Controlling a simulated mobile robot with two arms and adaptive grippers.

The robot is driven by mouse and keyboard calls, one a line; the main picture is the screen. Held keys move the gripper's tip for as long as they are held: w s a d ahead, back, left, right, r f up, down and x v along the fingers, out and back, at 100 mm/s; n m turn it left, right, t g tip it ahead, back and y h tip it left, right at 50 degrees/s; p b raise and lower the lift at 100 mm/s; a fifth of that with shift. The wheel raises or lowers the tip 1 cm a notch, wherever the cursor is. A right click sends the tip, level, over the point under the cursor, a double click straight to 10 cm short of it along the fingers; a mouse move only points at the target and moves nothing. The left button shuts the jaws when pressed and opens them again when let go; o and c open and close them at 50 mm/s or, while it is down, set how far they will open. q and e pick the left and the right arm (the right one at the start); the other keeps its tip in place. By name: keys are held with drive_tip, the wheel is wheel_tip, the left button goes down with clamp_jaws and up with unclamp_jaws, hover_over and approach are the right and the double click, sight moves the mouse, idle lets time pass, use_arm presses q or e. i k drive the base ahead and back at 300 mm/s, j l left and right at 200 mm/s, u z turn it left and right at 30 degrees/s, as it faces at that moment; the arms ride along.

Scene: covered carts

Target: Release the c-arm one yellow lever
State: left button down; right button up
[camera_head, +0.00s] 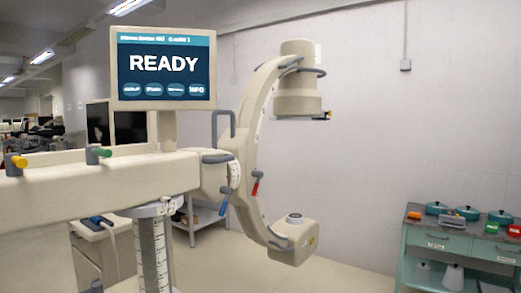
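The C-arm machine (262,130) stands left of centre, its curved arm on the end of a long beige horizontal beam (100,182). The yellow lever (19,161) sits on a grey mount on top of that beam, close to the left picture edge. A green lever (104,153) sits on the same beam farther right. A red lever (255,187) and a blue lever (223,209) are on the joint and curved arm. I cannot tell from this view whether the yellow lever is locked. Neither of my grippers shows.
A screen reading READY (163,67) stands above the beam. A teal cart (446,243) with several pots and small items is at the lower right. A beige cabinet (90,250) is below the beam at left. The floor (340,275) between machine and teal cart looks clear.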

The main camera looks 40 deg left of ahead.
sight(15, 164)
drive_tip(key=i+u, duration=0.25)
drive_tip(key=u, duration=0.2)
drive_tip(key=i+l+u, duration=0.15)
drive_tip(key=u, duration=0.35)
drive_tip(key=i+l+u, duration=0.25)
drive_tip(key=u, duration=0.2)
drive_tip(key=i+l+u, duration=0.25)
drive_tip(key=u, duration=0.25)
drive_tip(key=i+l+u, duration=0.1)
drive_tip(key=l+u, duration=0.35)
drive_tip(key=j+u, duration=0.1)
drive_tip(key=u, duration=0.95)
drive_tip(key=k+u, duration=0.2)
drive_tip(key=i+j, duration=0.05)
drive_tip(key=i, duration=0.05)
